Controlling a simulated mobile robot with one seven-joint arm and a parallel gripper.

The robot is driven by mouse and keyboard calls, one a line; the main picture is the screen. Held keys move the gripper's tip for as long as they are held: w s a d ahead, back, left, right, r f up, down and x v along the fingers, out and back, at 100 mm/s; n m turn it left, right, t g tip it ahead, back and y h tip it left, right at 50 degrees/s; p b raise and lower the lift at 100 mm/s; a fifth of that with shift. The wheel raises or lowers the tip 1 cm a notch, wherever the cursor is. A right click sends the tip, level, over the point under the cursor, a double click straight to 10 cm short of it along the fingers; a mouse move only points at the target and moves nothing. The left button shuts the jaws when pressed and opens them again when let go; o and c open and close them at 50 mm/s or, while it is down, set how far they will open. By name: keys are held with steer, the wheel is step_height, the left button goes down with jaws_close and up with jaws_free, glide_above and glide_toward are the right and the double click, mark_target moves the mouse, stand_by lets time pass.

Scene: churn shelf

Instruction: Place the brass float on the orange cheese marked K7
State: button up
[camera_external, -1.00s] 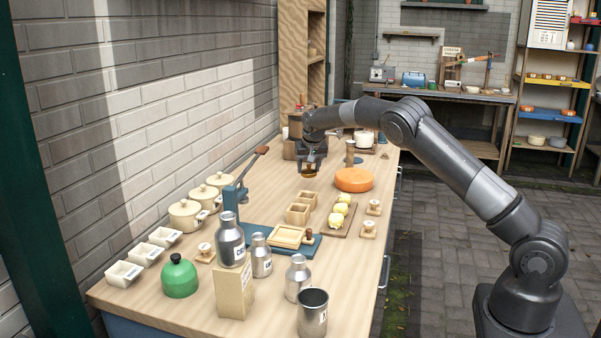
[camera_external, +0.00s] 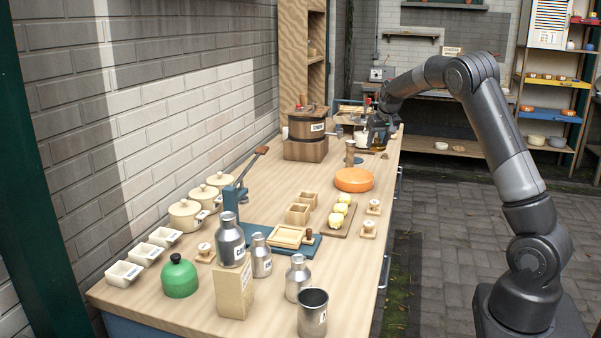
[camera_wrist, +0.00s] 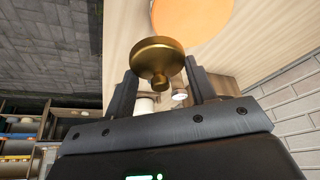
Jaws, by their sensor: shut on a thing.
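The brass float (camera_wrist: 158,58) is a round, golden piece with a small knob. It sits between the two fingers of my gripper (camera_wrist: 160,82) in the wrist view. In the external view my gripper (camera_external: 379,138) is at the far right part of the bench, beyond the orange cheese, with the float hard to make out there. The orange cheese (camera_external: 354,180) is a flat round disc on the bench; an orange disc (camera_wrist: 200,14) also shows at the top of the wrist view, apart from the float. No K7 mark is readable.
A wooden post (camera_external: 350,152) stands just behind the cheese. A board with yellow pieces (camera_external: 341,213) and small wooden boxes (camera_external: 298,213) lie nearer. Bare bench surrounds much of the cheese.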

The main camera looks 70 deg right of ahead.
steer(key=s, duration=0.2)
steer(key=shift+s+d+r, duration=0.1)
steer(key=shift+s+r, duration=0.1)
steer(key=shift+s, duration=0.15)
steer(key=shift+w+f, duration=0.25)
glide_above(351, 176)
steer(key=s+a, duration=0.1)
step_height(351, 176, down, 6)
steer(key=shift+a+f, duration=0.1)
steer(key=shift+f, duration=2.1)
steer(key=shift+f, duration=0.15)
steer(key=o, duration=1)
steer(key=shift+c, duration=0.2)
steer(key=v, duration=1.2)
steer(key=shift+r, duration=0.25)
